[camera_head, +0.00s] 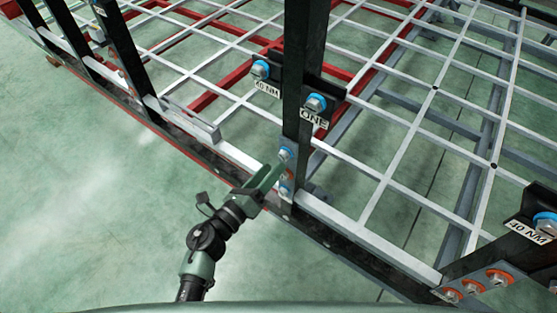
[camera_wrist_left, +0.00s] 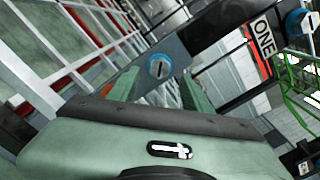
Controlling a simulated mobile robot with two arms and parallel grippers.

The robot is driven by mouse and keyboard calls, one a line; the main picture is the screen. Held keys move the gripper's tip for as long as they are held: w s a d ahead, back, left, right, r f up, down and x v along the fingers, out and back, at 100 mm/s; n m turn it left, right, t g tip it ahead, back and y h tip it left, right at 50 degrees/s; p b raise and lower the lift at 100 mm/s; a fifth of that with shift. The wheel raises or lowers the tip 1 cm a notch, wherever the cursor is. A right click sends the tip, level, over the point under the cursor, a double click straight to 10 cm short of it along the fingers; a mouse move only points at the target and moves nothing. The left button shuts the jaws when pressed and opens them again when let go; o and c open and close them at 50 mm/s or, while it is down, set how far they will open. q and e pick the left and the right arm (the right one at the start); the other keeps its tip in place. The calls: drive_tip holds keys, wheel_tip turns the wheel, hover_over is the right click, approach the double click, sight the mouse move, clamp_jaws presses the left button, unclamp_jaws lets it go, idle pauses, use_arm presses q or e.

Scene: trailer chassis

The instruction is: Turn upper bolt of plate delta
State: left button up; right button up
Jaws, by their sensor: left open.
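A small grey plate (camera_head: 291,146) is fixed low on the dark upright post (camera_head: 305,60). No name "delta" is readable on it. Its upper bolt (camera_head: 285,153) has a blue ring; an orange-ringed hole or bolt and another bolt show below, partly behind my gripper. My left gripper (camera_head: 281,169) is just in front of the plate, its tips close to the upper bolt. In the left wrist view a blue-ringed bolt (camera_wrist_left: 158,67) shows ahead, between the open fingers (camera_wrist_left: 162,85). Whether the fingers touch it I cannot tell. My right gripper is not in view.
Two blue-ringed bolts (camera_head: 315,104) sit higher on the post, by labels "ONE" and "40 NM". Another plate with orange-ringed bolts (camera_head: 474,287) is at the lower right. The chassis's white and red bars spread behind. Open green floor (camera_head: 90,210) lies left.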

sight(283, 158)
use_arm(q)
drive_tip(key=x, duration=0.3)
drive_tip(key=shift+w+d, duration=0.15)
drive_tip(key=shift+w, duration=0.15)
drive_tip(key=shift+w+d, duration=0.15)
clamp_jaws()
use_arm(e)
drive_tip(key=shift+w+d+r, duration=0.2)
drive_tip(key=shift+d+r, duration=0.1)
use_arm(q)
drive_tip(key=shift+n+p, duration=0.3)
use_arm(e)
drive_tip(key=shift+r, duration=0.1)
